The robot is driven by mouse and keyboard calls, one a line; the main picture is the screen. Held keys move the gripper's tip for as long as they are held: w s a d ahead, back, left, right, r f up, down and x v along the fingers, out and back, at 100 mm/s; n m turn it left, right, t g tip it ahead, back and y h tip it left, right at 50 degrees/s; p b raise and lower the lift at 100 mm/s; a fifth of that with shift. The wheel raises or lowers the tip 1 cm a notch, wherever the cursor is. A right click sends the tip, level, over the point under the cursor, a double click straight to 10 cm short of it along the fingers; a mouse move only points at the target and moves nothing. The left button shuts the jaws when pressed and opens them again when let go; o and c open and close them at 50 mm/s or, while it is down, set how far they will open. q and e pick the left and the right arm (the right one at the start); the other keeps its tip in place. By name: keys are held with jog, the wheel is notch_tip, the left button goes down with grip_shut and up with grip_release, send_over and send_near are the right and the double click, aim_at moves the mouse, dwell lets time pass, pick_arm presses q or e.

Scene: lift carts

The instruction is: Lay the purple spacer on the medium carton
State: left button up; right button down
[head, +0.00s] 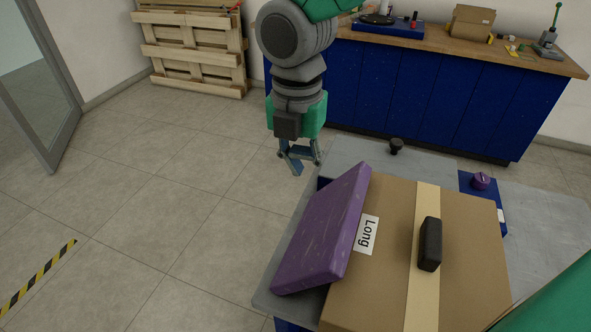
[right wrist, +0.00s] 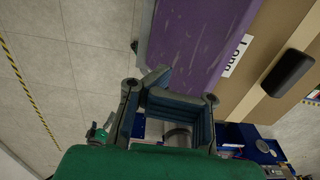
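The purple spacer (head: 322,232) is a flat slab. It sits tilted at the left side of a brown carton, its right edge overlapping the carton's edge; what supports it underneath is hidden. The carton (head: 465,215) has a tape strip and a label reading "Long"; no label reading medium is visible. My right gripper (head: 304,164) is open and empty, beyond the far left end of the spacer and apart from it. In the right wrist view, its fingers (right wrist: 178,92) show just below the spacer (right wrist: 195,40). My left gripper is not in view.
A black handle-like block (head: 430,244) lies on the carton. A blue workbench (head: 430,85) stands behind, pallets (head: 195,50) at back left. The left floor is clear.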

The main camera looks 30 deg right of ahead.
jog(key=c, duration=1.4)
grip_release()
jog(key=shift+s+r, duration=0.1)
jog(key=shift+s, duration=0.05)
jog(key=o, duration=0.9)
jog(key=shift+o, duration=0.2)
